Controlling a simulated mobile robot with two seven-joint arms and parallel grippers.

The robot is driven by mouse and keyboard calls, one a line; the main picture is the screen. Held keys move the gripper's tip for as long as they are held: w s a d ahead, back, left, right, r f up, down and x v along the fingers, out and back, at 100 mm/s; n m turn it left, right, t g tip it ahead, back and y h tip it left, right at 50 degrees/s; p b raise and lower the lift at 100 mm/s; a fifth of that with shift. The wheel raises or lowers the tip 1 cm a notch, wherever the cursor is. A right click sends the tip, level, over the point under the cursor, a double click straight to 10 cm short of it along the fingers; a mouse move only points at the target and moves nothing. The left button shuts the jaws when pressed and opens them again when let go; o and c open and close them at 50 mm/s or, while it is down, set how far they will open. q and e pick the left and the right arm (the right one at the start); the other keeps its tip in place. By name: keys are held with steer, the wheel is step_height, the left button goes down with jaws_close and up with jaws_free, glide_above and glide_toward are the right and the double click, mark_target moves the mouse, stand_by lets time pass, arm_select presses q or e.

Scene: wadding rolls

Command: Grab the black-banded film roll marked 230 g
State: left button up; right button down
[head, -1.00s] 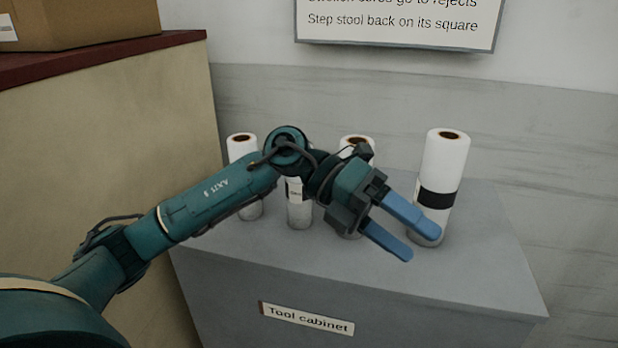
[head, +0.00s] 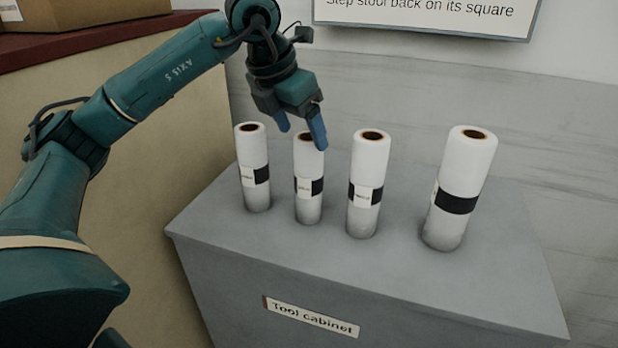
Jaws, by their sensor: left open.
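Several upright white film rolls with black bands stand in a row on the grey tool cabinet (head: 410,275): a leftmost roll (head: 251,150), a second roll (head: 308,211), a third roll (head: 369,152) and a larger rightmost roll (head: 468,160). The three left rolls carry small white labels beside the band; the print is too small to read. The rightmost one shows only a sliver of label at its left edge. My left gripper (head: 301,134) is open, pointing down, with its blue fingers at the second roll's top; touching cannot be told. My right gripper is out of view.
A cardboard box (head: 90,14) sits on a dark red top (head: 110,38) at the upper left. A sign (head: 425,12) hangs on the wall behind. The cabinet's front strip is clear, and a gap separates the third and rightmost rolls.

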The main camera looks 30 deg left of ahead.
mark_target(312, 151)
arm_select(q)
steer(key=p+x, duration=0.1)
steer(key=x, duration=0.5)
steer(key=shift+w+d+f+p, duration=0.15)
steer(key=shift+w+d+p, duration=0.05)
steer(key=shift+p, duration=0.1)
steer(key=shift+c, duration=0.2)
steer(key=c, duration=1.5)
